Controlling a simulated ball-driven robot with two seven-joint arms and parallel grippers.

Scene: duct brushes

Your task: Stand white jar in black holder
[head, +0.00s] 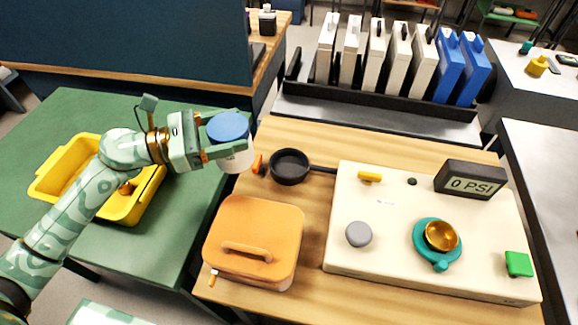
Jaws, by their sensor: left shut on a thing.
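My left gripper (222,146) is shut on the white jar (238,161), which has a blue lid (228,127). The jar is held upright or nearly so, near the left edge of the wooden table. The black holder (289,166) is a round open cup to the right of the jar, on a dark arm that runs to the cream panel. It looks empty, and a gap shows between it and the jar. I cannot tell the jar's height above the table. My right gripper is not in view.
An orange lidded box (254,240) stands in front of the holder. A cream panel (385,245) with a gauge, knobs and a green button fills the right. A yellow bin (122,208) sits on the green table (75,115). A black rack (380,117) of white and blue cases stands behind.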

